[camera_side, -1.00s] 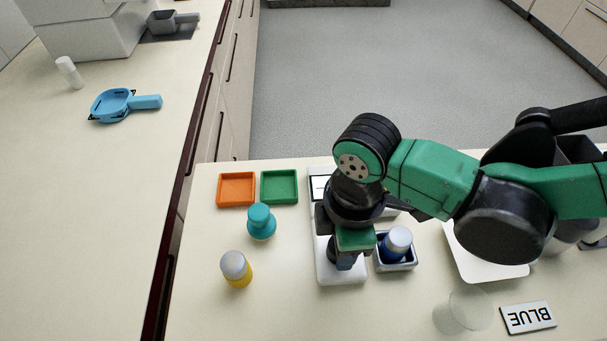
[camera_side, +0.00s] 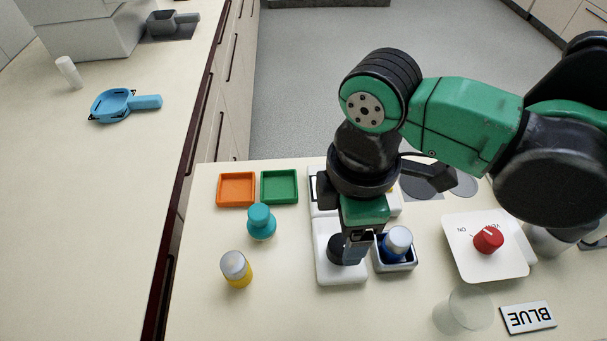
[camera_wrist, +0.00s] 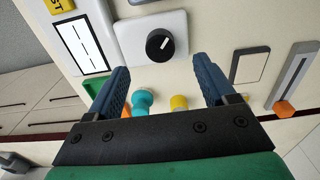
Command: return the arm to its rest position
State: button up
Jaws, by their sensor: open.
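My gripper (camera_side: 358,252) is open and empty, pointing down in the side view over the white plate (camera_side: 340,272) with the black knob (camera_side: 338,247). In the wrist view the two blue fingers of my gripper (camera_wrist: 160,66) are spread well apart, with nothing between them. The black knob (camera_wrist: 160,45) with its white pointer line shows beyond the fingertips, on its white plate (camera_wrist: 128,36). The gripper looks raised above the plate and apart from the knob. My arm reaches in from the right and hides part of the counter behind it.
A blue bottle with a pale cap (camera_side: 396,243) stands in a small tray (camera_side: 397,267) close right of the gripper. A red knob (camera_side: 488,238) sits farther right. A teal object (camera_side: 261,222), yellow bottle (camera_side: 236,268) and clear cup (camera_side: 470,306) stand nearby. Two trays (camera_side: 237,189) (camera_side: 279,185) lie behind.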

jog(key=shift+r, duration=0.3)
jog(key=w+d+r+m+t+y, duration=0.1)
jog(key=w+d+r+m, duration=0.1)
jog(key=w+d+m, duration=0.3)
jog(key=d+r+m+t, duration=0.1)
jog(key=d+r+m, duration=0.1)
jog(key=d, duration=0.5)
jog(key=d+r+m+t+h, duration=0.1)
jog(key=d+m+t, duration=0.4)
jog(key=d+m, duration=0.6)
jog(key=d, duration=0.5)
jog(key=shift+s, duration=0.4)
